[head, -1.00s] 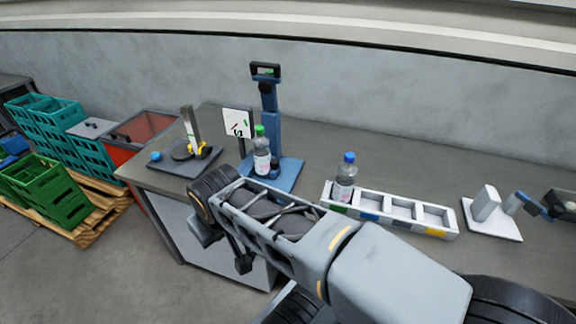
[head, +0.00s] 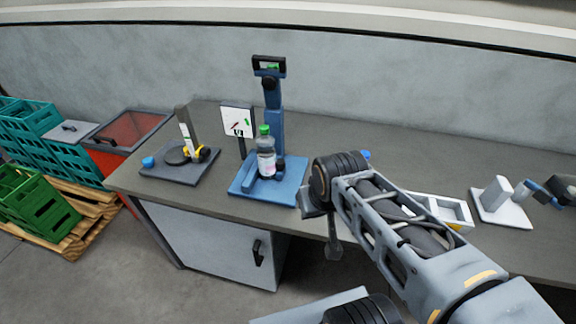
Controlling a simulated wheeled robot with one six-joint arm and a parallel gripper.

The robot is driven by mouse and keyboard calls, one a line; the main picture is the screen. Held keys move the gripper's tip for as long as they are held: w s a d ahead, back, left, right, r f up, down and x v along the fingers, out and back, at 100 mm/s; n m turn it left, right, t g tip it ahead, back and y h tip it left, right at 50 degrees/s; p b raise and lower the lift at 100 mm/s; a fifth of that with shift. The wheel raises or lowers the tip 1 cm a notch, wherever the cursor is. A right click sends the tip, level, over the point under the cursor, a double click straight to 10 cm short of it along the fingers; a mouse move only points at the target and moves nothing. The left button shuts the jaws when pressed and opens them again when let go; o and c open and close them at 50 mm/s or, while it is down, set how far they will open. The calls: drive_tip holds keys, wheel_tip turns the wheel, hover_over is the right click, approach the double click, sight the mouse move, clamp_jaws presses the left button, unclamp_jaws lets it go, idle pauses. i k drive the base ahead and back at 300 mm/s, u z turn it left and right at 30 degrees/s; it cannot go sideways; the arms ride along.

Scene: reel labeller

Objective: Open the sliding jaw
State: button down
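A blue stand (head: 274,110) with a tall column and a flat blue base stands on the workbench. A clear bottle (head: 266,160) with a green cap is upright on its base, with a small dark knob (head: 280,163) beside it. I cannot make out for certain which part is the sliding jaw. My gripper (head: 333,246) hangs near the bench's front edge, right of the blue base and apart from it. Its fingers are small and partly hidden by my wrist, so its opening does not show.
A dark plate device (head: 180,172) with a yellow part and blue knob stands left. A white sign (head: 238,120) is behind the bottle. My arm covers much of a white compartment tray (head: 455,211). A white stand (head: 503,205) is at right. Green crates (head: 35,205) stand far left.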

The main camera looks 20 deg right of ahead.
sight(280, 163)
drive_tip(key=k, duration=0.6)
drive_tip(key=u, duration=0.5)
drive_tip(key=i, duration=1.15)
drive_tip(key=z, duration=0.5)
